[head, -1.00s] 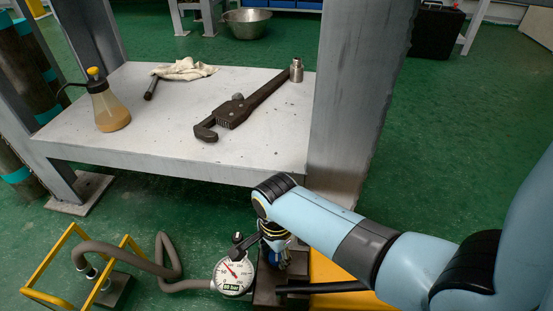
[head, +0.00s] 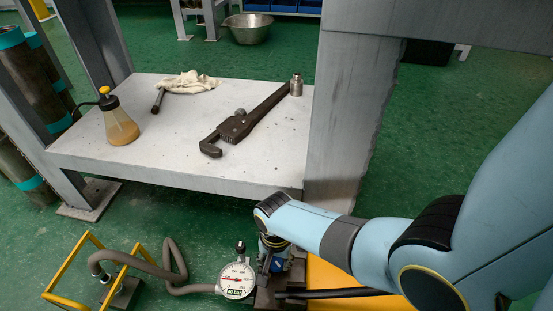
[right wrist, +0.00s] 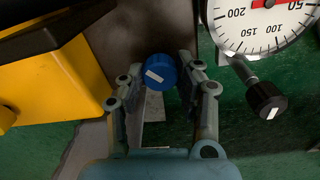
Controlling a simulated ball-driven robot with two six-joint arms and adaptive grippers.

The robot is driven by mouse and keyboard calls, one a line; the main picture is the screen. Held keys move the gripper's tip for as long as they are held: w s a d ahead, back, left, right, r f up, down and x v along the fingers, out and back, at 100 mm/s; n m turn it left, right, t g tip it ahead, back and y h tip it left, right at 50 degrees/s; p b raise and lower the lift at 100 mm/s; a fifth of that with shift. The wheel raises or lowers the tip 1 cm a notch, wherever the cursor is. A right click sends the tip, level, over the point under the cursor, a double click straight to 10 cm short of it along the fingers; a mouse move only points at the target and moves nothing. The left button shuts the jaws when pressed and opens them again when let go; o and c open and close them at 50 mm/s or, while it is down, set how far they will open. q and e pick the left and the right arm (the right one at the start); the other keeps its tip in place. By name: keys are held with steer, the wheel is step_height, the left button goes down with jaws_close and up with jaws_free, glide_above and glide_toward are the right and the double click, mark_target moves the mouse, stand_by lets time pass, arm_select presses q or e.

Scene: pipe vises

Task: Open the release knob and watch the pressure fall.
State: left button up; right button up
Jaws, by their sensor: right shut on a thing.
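The release knob is a blue round cap with a white mark, in the middle of the right wrist view (right wrist: 160,72); in the head view it is a small blue spot (head: 277,265), partly hidden. My right gripper (right wrist: 163,80) has a finger on each side of the knob and is shut on it. It also shows in the head view (head: 273,264), beside the pressure gauge. The round white gauge (head: 237,279) has a label that seems to read 40 bar; its needle is too small to read there. Part of the dial (right wrist: 262,22) shows in the wrist view. My left gripper is out of view.
A grey hose (head: 172,266) runs left from the gauge to a yellow frame (head: 70,262). A black knob (right wrist: 268,98) sticks out beside the gauge. A low shelf (head: 180,140) behind holds a pipe wrench (head: 240,125), bottle (head: 119,122) and rag (head: 190,83).

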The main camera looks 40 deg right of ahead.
mark_target(277, 263)
steer(key=n+p, duration=0.1)
steer(key=n, duration=0.3)
steer(key=shift+p, duration=0.3)
steer(key=shift+n+p, duration=0.3)
steer(key=shift+n, duration=1.2)
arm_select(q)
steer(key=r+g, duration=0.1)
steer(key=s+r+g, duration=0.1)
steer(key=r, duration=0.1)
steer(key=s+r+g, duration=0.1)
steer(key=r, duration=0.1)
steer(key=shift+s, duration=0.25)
arm_select(e)
steer(key=shift+n, duration=0.3)
steer(key=o, duration=1.1)
steer(key=shift+o, duration=0.2)
step_height(277, 263, up, 12)
